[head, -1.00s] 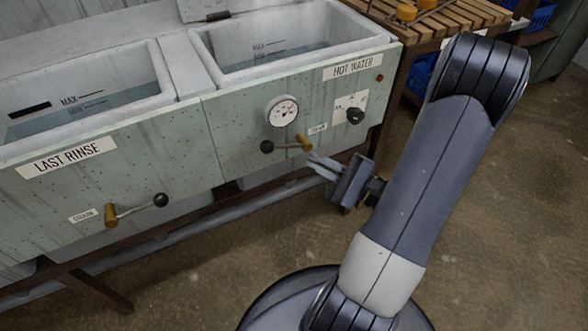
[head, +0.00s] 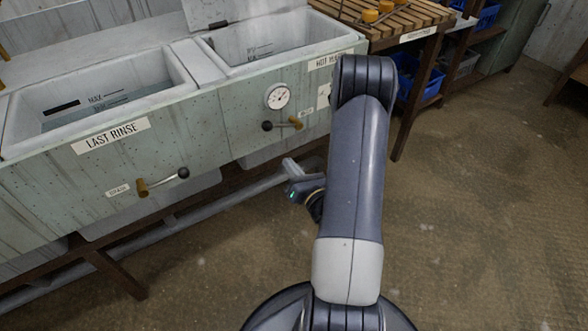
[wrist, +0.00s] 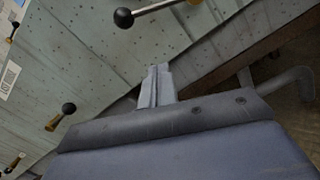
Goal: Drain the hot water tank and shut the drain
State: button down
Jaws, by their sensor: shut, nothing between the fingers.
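The hot water tank (head: 222,48) is the right-hand basin in the head view, with MAX marks inside; its water surface is hard to make out. Its label (head: 322,61) is partly behind my arm. Its drain lever (head: 283,124) has a black ball at the left and a brass end at the right, lying roughly level. In the wrist view this lever's black ball (wrist: 123,18) is near the top edge, and its right end is out of frame. My gripper (head: 289,164) is shut and empty, below the lever and apart from it. Its fingers (wrist: 157,83) are together in the wrist view.
The last rinse tank (head: 178,72) at the left has its own drain lever (head: 163,183). A round gauge (head: 277,96) sits above the hot water lever. A pipe (head: 215,202) and brown frame run below the tanks. A slatted table (head: 405,35) stands at the right. Floor on the right is clear.

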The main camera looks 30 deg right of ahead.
aim_at(279, 125)
jog(key=w+d+r, duration=0.1)
jog(key=w+r, duration=0.3)
jog(key=w, duration=0.3)
jog(key=shift+d+b, duration=0.2)
jog(key=shift+b, duration=0.15)
jog(key=shift+w, duration=0.1)
